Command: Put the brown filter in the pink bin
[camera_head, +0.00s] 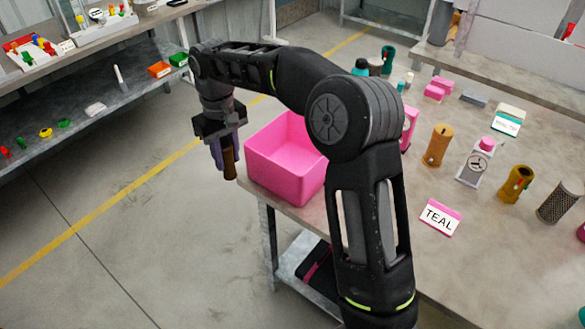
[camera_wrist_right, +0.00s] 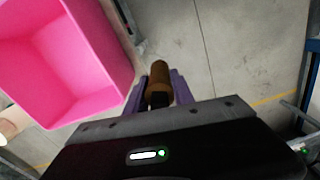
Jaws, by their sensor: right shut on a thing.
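The pink bin (camera_head: 290,165) stands at the left corner of the table, partly behind my right arm. It looks empty where its inside shows in the right wrist view (camera_wrist_right: 60,65). My right gripper (camera_head: 226,160) is shut on the brown filter (camera_head: 230,163), which hangs down between the purple fingers. The filter also shows in the right wrist view (camera_wrist_right: 159,82). Gripper and filter are just left of the bin, outside its wall and past the table edge, over the floor. My left gripper is not in view.
On the table stand an orange-brown cylinder (camera_head: 437,146), a grey part with a pink knob (camera_head: 476,163), a dark yellow part (camera_head: 515,184) and a mesh cylinder (camera_head: 557,203). A TEAL sign (camera_head: 440,217) lies nearer. Shelves (camera_head: 90,110) with small parts stand at left, with free floor between.

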